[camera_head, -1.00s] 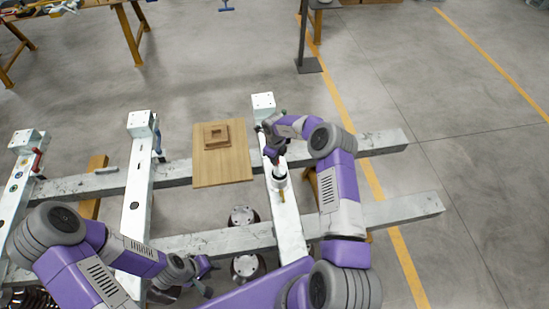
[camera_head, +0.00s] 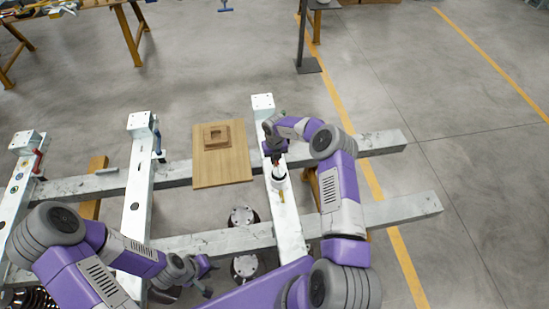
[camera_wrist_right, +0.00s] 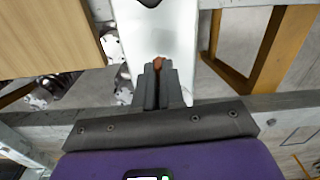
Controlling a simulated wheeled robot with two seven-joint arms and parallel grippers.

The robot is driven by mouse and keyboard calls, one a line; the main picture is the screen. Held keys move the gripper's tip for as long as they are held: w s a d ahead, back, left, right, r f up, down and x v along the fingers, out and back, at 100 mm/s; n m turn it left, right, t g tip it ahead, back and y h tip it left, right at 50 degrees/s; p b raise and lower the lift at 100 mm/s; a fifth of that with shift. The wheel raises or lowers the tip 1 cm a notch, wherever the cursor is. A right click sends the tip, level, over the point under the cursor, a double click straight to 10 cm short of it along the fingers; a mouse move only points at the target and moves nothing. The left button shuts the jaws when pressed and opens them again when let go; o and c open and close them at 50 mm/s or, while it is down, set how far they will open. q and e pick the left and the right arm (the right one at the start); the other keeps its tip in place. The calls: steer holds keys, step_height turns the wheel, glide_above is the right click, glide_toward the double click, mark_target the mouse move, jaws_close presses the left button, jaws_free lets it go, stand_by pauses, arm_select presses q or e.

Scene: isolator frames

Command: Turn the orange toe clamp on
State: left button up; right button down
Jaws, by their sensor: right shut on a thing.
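My right gripper (camera_head: 275,157) reaches down over the white beam on the right (camera_head: 287,222). In the right wrist view the gripper (camera_wrist_right: 160,72) is shut on a small orange-brown piece (camera_wrist_right: 160,63), which I take to be part of the orange toe clamp; the fingers hide most of it. In the head view a whitish round part (camera_head: 279,176) and a small yellowish part (camera_head: 282,196) sit on the beam just below the gripper. My left gripper (camera_head: 208,278) is low in the view, with its fingers apart and away from the clamp.
A wooden board (camera_head: 221,170) with a small block (camera_head: 217,136) lies left of the beam. More white beams (camera_head: 136,205) stand to the left, over long grey cross rails (camera_head: 370,146). Floor on the right is clear.

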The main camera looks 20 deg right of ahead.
steer(key=shift+m, duration=0.6)
steer(key=c, duration=1.2)
jaws_free()
steer(key=shift+c, duration=0.2)
steer(key=shift+r, duration=3.8)
